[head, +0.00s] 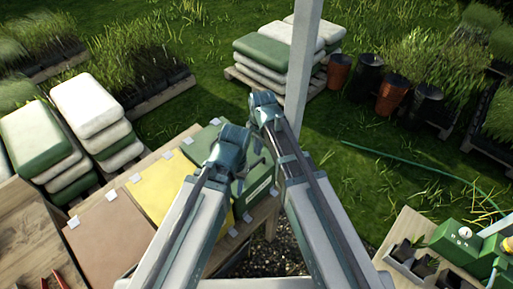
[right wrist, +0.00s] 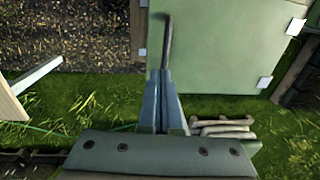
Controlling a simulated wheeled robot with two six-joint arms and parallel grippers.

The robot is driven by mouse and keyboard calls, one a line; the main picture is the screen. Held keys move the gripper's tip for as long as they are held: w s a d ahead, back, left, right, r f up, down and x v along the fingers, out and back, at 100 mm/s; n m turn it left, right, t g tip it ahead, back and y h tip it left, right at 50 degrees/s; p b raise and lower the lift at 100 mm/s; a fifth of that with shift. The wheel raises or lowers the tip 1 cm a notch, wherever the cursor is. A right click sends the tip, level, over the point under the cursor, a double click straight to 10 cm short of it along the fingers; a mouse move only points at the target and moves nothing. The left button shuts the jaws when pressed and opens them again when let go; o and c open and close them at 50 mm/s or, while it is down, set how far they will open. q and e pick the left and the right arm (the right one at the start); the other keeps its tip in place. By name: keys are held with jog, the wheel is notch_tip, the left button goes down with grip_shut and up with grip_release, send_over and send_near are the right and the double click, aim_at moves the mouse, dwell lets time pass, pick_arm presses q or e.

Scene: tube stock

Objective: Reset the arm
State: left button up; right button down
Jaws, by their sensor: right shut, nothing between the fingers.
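My two arms reach up the middle of the head view and bend at their far ends. My right gripper (right wrist: 166,76) shows clearly in the right wrist view. Its blue-grey fingers are together with nothing held between them. A thin dark rod shows beyond the fingertips; I cannot tell what it belongs to. Behind it is a flat pale green panel (right wrist: 225,50) with white clips. In the head view the right gripper is hard to pick out near the arm ends. My left gripper cannot be made out.
A bench with brown (head: 108,232), yellow (head: 168,190) and green sheets lies left of and below my arms. A pale post (head: 301,70) stands close beyond the right arm. Stacked sacks (head: 268,50), pots (head: 392,92) and a green machine (head: 458,238) stand around. Open grass lies right.

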notch_tip(320, 180, up, 4)
jog(key=p, duration=0.3)
jog(key=shift+s+d, duration=0.15)
jog(key=s+d+n, duration=0.4)
jog(key=d, duration=0.3)
jog(key=s+d+n, duration=0.5)
jog(key=d, duration=0.2)
jog(key=s+a+f+n+g+h+b, duration=0.1)
jog(key=s+a+f+n+b, duration=0.2)
jog(key=a+f+b, duration=0.7)
jog(key=s, duration=0.2)
jog(key=shift+s+a+n+h, duration=0.3)
jog(key=shift+n+h, duration=0.1)
jog(key=shift+f, duration=0.1)
